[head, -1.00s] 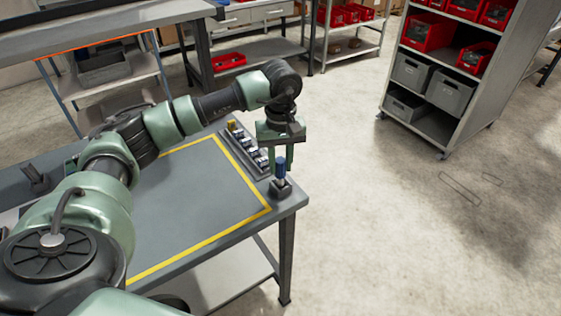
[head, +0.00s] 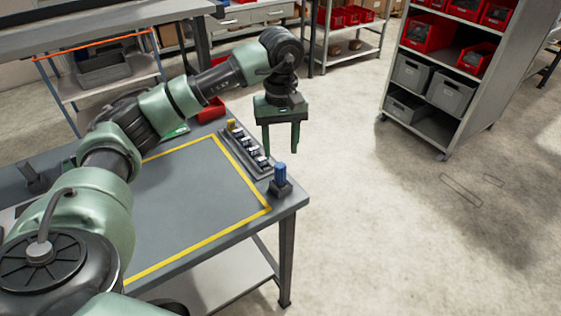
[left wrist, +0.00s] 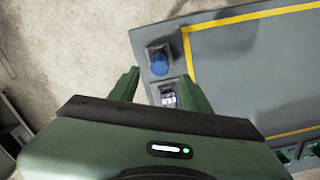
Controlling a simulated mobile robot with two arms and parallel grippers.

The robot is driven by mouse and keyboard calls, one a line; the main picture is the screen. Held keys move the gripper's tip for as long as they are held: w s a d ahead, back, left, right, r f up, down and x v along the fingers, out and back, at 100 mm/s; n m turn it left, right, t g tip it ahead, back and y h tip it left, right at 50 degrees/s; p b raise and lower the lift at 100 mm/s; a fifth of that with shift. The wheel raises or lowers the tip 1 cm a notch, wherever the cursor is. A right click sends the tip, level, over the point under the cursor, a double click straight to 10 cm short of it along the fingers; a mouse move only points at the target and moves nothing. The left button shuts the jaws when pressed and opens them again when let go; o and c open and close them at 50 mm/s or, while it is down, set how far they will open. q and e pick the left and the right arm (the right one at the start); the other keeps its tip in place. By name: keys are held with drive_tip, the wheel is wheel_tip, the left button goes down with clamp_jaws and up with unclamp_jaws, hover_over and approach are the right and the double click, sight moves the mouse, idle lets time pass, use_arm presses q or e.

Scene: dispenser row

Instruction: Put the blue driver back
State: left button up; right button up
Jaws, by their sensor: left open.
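The blue driver (head: 281,173) stands upright in a small dark holder (head: 280,188) at the near right corner of the table. It also shows in the left wrist view (left wrist: 158,62), ahead of the fingers, with the holder around its base. My left gripper (head: 281,152) is open and empty, fingers pointing down, above and a little beyond the driver and apart from it. In the left wrist view its two fingers (left wrist: 158,80) are spread wide. My right gripper is not in view.
A dispenser row (head: 248,148) with a yellow item at its far end runs along the table's right edge. Yellow tape (head: 236,174) borders the clear grey tabletop (head: 190,195). A shelf unit (head: 440,75) with red and grey bins stands apart at right.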

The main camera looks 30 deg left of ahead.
use_arm(q)
wheel_tip(320, 180, up, 7)
drive_tip(key=shift+f+b, duration=0.2)
drive_tip(key=shift+b, duration=0.1)
idle(0.4)
